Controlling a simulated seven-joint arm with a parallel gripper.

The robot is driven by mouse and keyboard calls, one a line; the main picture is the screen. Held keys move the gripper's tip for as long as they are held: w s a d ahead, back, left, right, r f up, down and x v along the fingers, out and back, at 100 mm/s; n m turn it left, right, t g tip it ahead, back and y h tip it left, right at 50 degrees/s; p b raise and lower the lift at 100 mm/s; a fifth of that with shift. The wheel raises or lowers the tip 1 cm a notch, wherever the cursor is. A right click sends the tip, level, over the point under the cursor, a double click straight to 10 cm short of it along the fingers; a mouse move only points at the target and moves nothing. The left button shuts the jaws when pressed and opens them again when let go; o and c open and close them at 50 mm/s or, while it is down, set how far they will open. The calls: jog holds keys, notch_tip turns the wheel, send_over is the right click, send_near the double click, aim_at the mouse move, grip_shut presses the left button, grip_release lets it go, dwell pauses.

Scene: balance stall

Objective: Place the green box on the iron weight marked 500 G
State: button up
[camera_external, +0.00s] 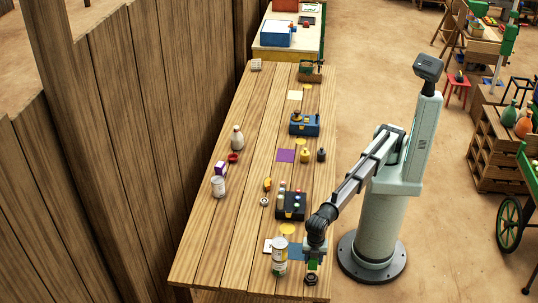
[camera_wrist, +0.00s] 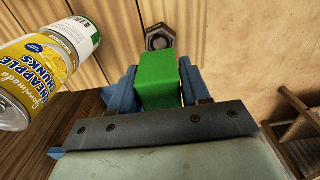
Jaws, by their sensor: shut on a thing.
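My gripper (camera_external: 313,258) is low over the near end of the table, shut on the green box (camera_wrist: 160,78). In the wrist view the green box sits between my two blue fingers. A dark hexagonal iron weight (camera_wrist: 160,36) with a ring-like top shows just beyond the box. In the external view this weight (camera_external: 311,279) stands on the table close to the gripper, toward the near edge. Its marking is not readable. I cannot tell whether the box touches the weight.
A pineapple chunks can (camera_wrist: 40,85) stands close to the left of my gripper, with a blue mat (camera_external: 296,248) behind. A dark tray (camera_external: 291,213) with coloured pieces is farther back. Brass and dark weights (camera_external: 321,155) stand beyond. The table's right edge is near.

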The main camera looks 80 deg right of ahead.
jog(key=shift+f, duration=3.65)
jog(key=shift+f, duration=0.1)
jog(key=o, duration=1.1)
notch_tip(320, 180, up, 12)
jog(key=shift+r, duration=0.15)
